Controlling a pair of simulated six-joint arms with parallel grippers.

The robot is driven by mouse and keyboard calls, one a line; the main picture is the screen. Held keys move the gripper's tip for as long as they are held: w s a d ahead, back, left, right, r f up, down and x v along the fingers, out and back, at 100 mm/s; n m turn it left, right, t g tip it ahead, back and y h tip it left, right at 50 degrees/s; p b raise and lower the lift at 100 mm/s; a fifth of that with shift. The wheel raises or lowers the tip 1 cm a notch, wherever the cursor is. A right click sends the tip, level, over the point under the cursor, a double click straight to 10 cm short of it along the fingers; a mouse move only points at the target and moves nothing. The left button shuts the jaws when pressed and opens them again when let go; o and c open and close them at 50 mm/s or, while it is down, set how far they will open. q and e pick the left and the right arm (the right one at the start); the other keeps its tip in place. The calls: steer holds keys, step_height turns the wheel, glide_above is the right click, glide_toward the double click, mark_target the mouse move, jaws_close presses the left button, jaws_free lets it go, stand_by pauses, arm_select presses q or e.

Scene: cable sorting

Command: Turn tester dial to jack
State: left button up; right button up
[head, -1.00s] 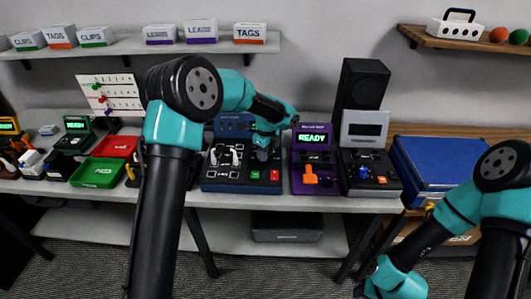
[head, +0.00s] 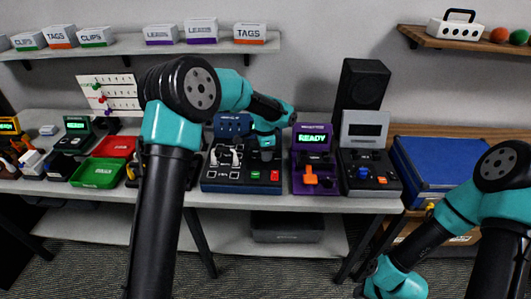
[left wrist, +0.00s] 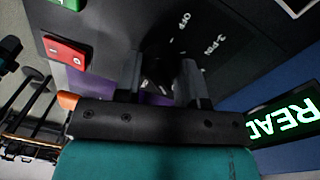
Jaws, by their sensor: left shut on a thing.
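The dark blue tester (head: 212,184) stands on the bench, with a green and a red button on its front right. My left gripper (head: 266,155) points down onto its right part, behind the buttons. In the left wrist view the left gripper (left wrist: 160,80) is shut on the dark dial, which is mostly hidden between the fingers. The red button (left wrist: 65,52) shows at the left there. My right arm hangs at the lower right with its gripper out of frame.
A purple tester (head: 316,188) with a lit READY screen stands close on the right, then a black device (head: 372,185) with blue and orange knobs. A green tray (head: 97,173) and a red tray (head: 115,147) lie left. A blue case (head: 435,170) is at the right.

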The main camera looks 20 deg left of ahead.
arm_select(q)
steer(key=n, duration=0.4)
steer(key=shift+n, duration=1.9)
steer(key=o, duration=0.9)
steer(key=shift+a+r, duration=0.1)
steer(key=shift+r, duration=0.05)
steer(key=r, duration=1.1)
steer(key=a+r, duration=0.1)
steer(key=r, duration=0.5)
steer(key=shift+w+r, duration=0.1)
steer(key=shift+w, duration=0.1)
